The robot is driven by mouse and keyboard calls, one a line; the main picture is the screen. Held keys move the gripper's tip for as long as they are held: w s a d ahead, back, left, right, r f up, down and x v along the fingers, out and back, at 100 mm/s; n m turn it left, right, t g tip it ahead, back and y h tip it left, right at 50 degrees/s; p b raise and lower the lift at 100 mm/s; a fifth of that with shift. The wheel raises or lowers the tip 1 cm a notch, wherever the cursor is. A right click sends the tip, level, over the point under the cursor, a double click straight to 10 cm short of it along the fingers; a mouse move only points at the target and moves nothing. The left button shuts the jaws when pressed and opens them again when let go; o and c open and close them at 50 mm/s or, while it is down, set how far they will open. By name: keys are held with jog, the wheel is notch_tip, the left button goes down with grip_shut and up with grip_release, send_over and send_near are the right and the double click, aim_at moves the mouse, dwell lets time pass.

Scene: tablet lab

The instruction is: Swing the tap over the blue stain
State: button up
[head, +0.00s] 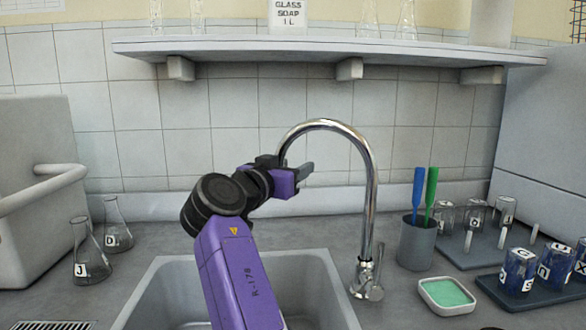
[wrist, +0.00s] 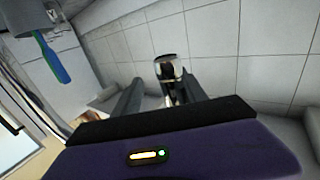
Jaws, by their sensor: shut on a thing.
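The chrome tap (head: 371,200) rises from the counter at the sink's right side, and its gooseneck arches left over the basin. My gripper (head: 303,172) is at the down-turned end of the spout, which it partly hides in the head view. In the wrist view, the chrome spout end (wrist: 169,67) shows at the fingertips of my gripper (wrist: 163,84), which is shut on it. The sink (head: 310,285) lies below, partly covered by my arm. I see no blue stain in either view; part of the basin is hidden.
Right of the tap are a green sponge in a dish (head: 447,294), a grey cup with two brushes (head: 416,243) and trays of glassware. Flasks (head: 92,252) stand left of the sink. A shelf (head: 330,50) hangs above the tap.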

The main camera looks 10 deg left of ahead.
jog(key=v, duration=0.7)
jog(key=shift+s, duration=0.4)
jog(key=shift+a, duration=0.1)
jog(key=shift+c, duration=0.2)
